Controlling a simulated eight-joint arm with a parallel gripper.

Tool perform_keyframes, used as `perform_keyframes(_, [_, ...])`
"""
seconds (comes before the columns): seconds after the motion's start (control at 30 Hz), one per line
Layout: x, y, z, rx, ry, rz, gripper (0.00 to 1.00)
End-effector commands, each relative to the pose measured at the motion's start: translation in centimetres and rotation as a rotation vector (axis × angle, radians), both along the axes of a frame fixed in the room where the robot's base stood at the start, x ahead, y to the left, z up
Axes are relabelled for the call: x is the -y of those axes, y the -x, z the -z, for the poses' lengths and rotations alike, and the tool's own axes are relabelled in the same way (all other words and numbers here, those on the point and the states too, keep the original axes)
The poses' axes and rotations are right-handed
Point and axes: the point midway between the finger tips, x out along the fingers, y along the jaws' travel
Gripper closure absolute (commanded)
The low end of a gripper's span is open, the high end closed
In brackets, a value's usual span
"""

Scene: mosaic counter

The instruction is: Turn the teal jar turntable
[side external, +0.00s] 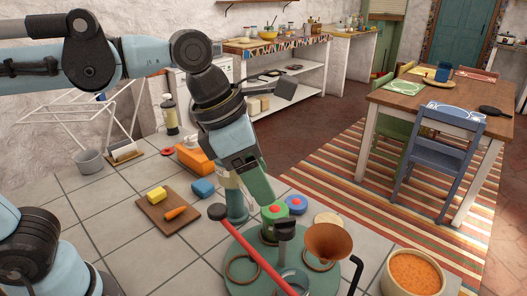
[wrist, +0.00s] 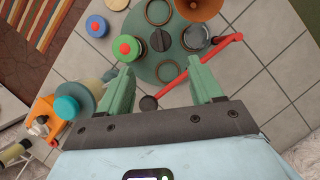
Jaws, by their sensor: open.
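The teal turntable (side external: 240,272) is a round disc at the bottom of the side external view, and it also shows in the wrist view (wrist: 179,48). A black knob (side external: 285,228) stands up near its middle. A red bar (side external: 255,248) with a black end lies across its near side; how it is attached cannot be told. A green jar with a red top (side external: 273,210) stands at the disc's edge. My gripper (wrist: 162,70) is open and empty above the edge, with its green fingers apart and the black knob ahead between them in the wrist view. Contact with the bar cannot be told.
A copper funnel (side external: 327,240) and rings crowd the disc. A blue jar (side external: 296,204) stands behind, and an orange-filled bowl (side external: 411,274) at right.

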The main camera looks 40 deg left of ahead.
Motion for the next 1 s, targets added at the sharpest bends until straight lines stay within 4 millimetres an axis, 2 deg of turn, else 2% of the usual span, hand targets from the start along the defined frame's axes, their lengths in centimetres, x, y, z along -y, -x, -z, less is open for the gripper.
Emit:
perform_keyframes(0.2, [-0.3, 0.4, -1.1, 0.0, 0.0, 0.0, 0.35])
perform_keyframes(0.5, [-0.3, 0.4, -1.2, 0.0, 0.0, 0.0, 0.36])
perform_keyframes(0.63, [-0.2, 0.1, -1.4, 0.001, -0.015, 0.03, 0.56])
perform_keyframes(0.73, [0.0, -0.8, -1.8, 0.007, -0.062, 0.135, 0.72])
perform_keyframes(0.9, [0.8, -3.8, -2.7, 0.015, -0.199, 0.474, 0.98])
perform_keyframes(1.0, [1.3, -5.7, -2.9, 0.014, -0.276, 0.705, 1.0])
